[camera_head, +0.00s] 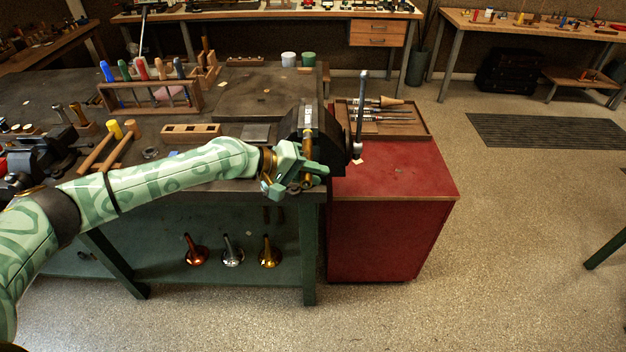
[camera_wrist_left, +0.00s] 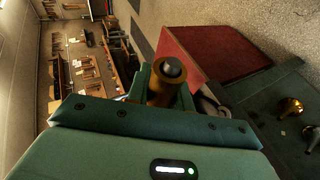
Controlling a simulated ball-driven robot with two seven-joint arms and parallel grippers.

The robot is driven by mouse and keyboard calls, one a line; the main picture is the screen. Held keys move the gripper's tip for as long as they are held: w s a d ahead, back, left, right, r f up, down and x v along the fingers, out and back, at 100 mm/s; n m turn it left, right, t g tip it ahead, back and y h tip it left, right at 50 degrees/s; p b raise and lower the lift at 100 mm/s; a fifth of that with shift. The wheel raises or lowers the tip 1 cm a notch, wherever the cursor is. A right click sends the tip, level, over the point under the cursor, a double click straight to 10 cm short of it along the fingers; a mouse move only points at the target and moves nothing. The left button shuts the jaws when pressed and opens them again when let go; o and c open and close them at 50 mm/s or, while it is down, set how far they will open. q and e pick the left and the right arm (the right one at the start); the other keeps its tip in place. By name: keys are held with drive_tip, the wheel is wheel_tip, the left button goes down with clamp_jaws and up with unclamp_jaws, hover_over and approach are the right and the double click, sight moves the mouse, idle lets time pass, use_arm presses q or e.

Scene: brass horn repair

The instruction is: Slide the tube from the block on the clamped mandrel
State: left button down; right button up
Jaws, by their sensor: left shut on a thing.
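My left gripper (camera_head: 300,179) is shut on a brass tube (camera_head: 307,146) at the bench's right front corner. The tube is in line with the mandrel (camera_head: 308,117), which is clamped in a dark vise (camera_head: 291,123). In the left wrist view the tube (camera_wrist_left: 158,93) stands between the green fingers, with a round grey end (camera_wrist_left: 171,69) in its mouth. The tube appears to be around the mandrel; how far along is hard to tell. A wooden block (camera_head: 190,132) lies on the bench to the left. My right gripper is not in view.
A red cabinet (camera_head: 390,185) with a tool tray (camera_head: 425,131) stands right of the vise. The vise's upright bar (camera_head: 361,105) rises beside it. A tool rack (camera_head: 150,97) and mallets (camera_head: 110,145) are on the bench. Open floor lies at the right.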

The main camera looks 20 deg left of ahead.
use_arm(q)
drive_tip(key=c, duration=1.1)
unclamp_jaws()
drive_tip(key=shift+w, duration=0.1)
drive_tip(key=shift+c, duration=0.2)
drive_tip(key=v, duration=1.6)
drive_tip(key=shift+a, duration=0.15)
drive_tip(key=shift+r, duration=0.1)
